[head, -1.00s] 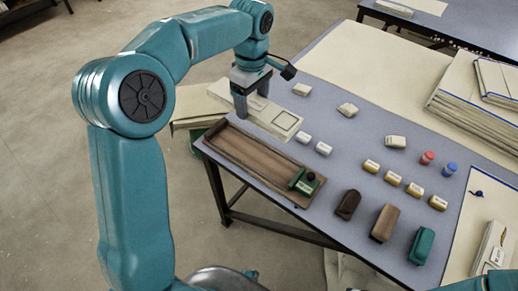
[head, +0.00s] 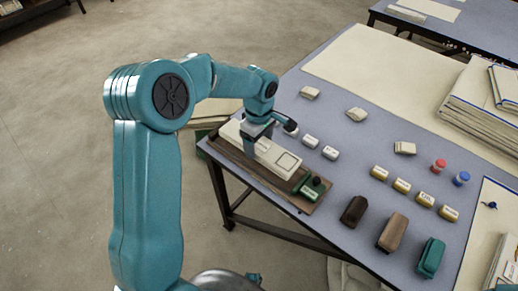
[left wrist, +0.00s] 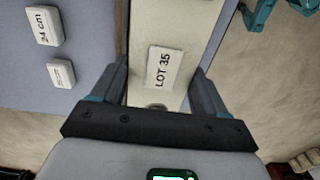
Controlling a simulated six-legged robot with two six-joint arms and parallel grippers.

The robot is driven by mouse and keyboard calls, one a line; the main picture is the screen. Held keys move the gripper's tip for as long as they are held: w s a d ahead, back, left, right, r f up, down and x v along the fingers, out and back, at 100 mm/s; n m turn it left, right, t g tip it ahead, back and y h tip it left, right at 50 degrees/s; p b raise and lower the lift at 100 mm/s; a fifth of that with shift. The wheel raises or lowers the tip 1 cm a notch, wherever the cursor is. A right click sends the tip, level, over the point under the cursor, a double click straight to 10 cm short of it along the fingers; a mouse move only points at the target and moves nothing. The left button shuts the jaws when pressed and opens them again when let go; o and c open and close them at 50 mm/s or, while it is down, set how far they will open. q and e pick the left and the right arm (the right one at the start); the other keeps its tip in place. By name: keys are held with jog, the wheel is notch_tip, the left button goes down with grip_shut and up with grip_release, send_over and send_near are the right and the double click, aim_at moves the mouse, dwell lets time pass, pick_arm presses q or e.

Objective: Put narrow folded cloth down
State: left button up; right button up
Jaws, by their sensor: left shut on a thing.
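The narrow folded cloth (head: 273,157) is a cream strip with a square outline near one end. It lies lengthwise over the brown wooden tray (head: 237,160) at the table's left edge and hides much of it. I cannot tell whether it touches the tray floor. In the left wrist view the cloth (left wrist: 168,30) runs between both fingers (left wrist: 160,85), with a "LOT 35" label facing up. My right gripper is out of view.
A green block (head: 309,187) with a dark knob sits at the tray's near end. Small labelled white blocks (head: 330,152) stand just right of the tray. Several yellow-banded blocks, red and blue caps (head: 439,165), and dark, brown and green blocks (head: 430,257) stand further right.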

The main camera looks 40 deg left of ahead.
aim_at(259, 143)
pick_arm(q)
notch_tip(259, 143, down, 3)
jog(key=shift+w+f, duration=0.1)
jog(key=shift+f, duration=0.05)
jog(key=shift+f+b, duration=0.2)
jog(key=shift+b, duration=0.15)
jog(key=o, duration=1.3)
jog(key=shift+r, duration=0.1)
jog(key=shift+o, duration=0.2)
